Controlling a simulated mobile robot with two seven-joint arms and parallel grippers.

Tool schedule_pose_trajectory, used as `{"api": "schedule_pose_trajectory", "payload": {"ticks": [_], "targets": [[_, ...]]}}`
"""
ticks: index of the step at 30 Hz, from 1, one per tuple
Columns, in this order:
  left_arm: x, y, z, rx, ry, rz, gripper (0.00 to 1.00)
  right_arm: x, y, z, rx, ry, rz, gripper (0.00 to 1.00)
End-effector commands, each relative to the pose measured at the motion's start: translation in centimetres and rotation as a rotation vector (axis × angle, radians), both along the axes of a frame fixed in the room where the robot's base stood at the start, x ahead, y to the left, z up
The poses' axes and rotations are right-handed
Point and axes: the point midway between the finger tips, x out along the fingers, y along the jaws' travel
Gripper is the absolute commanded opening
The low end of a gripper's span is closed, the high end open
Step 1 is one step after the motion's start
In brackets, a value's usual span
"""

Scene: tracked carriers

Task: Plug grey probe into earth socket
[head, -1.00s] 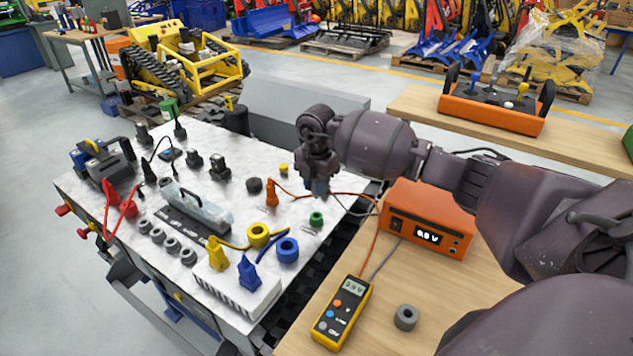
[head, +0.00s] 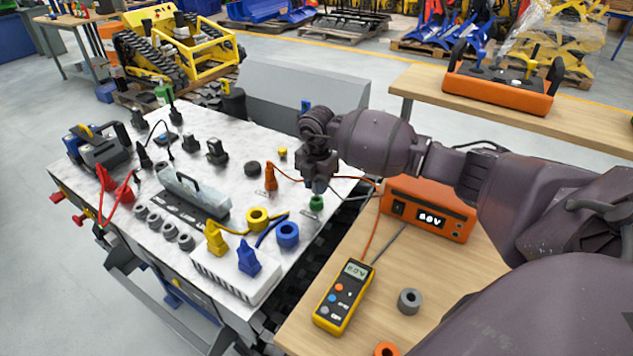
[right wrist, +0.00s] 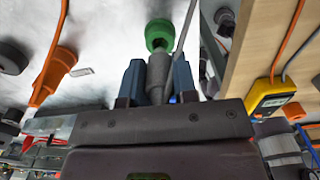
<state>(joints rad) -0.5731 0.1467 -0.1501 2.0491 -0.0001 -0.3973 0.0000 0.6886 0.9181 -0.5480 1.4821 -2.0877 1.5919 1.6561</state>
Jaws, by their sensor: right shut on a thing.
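The green earth socket (head: 316,203) stands on the right part of the white marbled top. My right gripper (head: 318,186) is directly above it, shut on the grey probe. In the right wrist view, the grey probe (right wrist: 158,72) sits between the two blue fingers of my right gripper (right wrist: 158,82). Its far end meets the green socket (right wrist: 158,32) and lines up with it. I cannot tell how deep the probe sits. A grey lead runs beside it. My left gripper is not in view.
An orange probe (head: 270,178) with its lead stands left of the gripper. A yellow meter (head: 344,297) and orange supply box (head: 429,210) are on the wooden bench at right. Yellow and blue rings (head: 288,234) lie nearby. A grey ring (head: 409,301) lies on the bench.

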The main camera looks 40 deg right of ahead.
Motion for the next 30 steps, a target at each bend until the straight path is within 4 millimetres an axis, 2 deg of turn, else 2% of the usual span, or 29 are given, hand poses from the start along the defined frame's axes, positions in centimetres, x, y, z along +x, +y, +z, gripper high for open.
{"api": "schedule_pose_trajectory", "payload": {"ticks": [30], "targets": [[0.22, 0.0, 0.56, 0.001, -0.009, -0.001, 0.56, 0.02, 0.02, 0.03, 0.0, 0.0, 0.0, 0.02]]}}
